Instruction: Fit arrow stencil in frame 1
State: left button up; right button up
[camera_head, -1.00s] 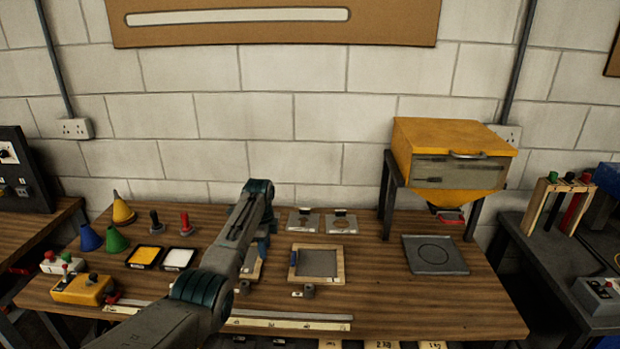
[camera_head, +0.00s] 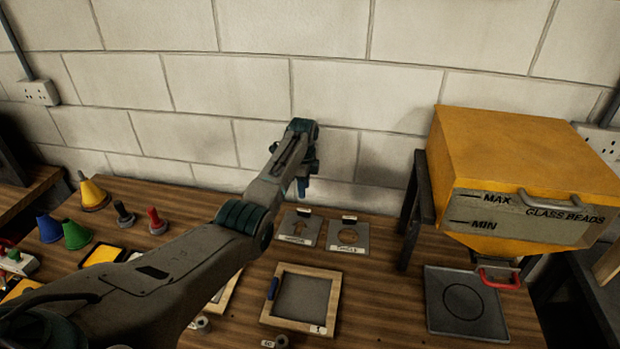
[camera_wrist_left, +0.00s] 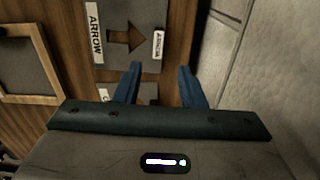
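The arrow stencil (camera_head: 301,229) is a flat grey plate with an arrow cutout and labels, lying at the back of the bench. It also shows in the left wrist view (camera_wrist_left: 143,14). A wooden frame (camera_head: 335,300) with a grey panel and a small label, seemingly "1", lies in front of it; a second frame (camera_head: 225,297) is mostly hidden by my arm. My left gripper (camera_head: 302,187) is above the back edge of the stencil. In the left wrist view its blue fingers (camera_wrist_left: 160,76) are apart and empty, beside the stencil's end tab. My right gripper is out of view.
A circle stencil (camera_head: 348,245) lies just right of the arrow one. A yellow glass beads hopper (camera_head: 530,180) stands at the right above a grey tray (camera_head: 465,304). Coloured cones (camera_head: 92,194) and stamps stand at the left. The wall is close behind.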

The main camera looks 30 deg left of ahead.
aim_at(304, 209)
pick_arm(q)
jog(key=shift+s+f+b, duration=0.15)
jog(key=shift+f+b, duration=0.35)
jog(key=shift+f, duration=0.05)
notch_tip(304, 209, down, 6)
jog(key=b, duration=0.5)
jog(key=shift+r+b, duration=0.2)
jog(key=shift+b, duration=0.2)
jog(key=shift+f+b, duration=0.65)
jog(key=shift+f, duration=0.9)
jog(key=shift+r, duration=0.1)
grip_shut()
